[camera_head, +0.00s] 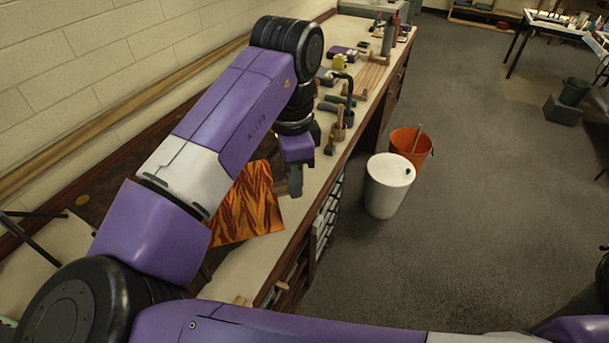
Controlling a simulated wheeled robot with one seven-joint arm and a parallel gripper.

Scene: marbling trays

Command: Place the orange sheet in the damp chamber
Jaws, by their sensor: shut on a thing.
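The orange sheet (246,212), with dark wavy marbled streaks, is over the near part of the bench, partly behind my arm. It looks tilted, and its lower right edge lies over the pale bench top. My gripper (292,186) is at the sheet's upper right side, pointing down, and is shut on the sheet. The exact grip point is hard to see. I cannot pick out the damp chamber with certainty; my arm hides much of the bench to the left.
The long bench (298,212) runs along the white brick wall. Hand tools (341,120) and wooden pieces stand further along it. A white bin (388,188) and an orange bucket (410,146) stand on the floor beside it. The grey floor (480,220) to the right is clear.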

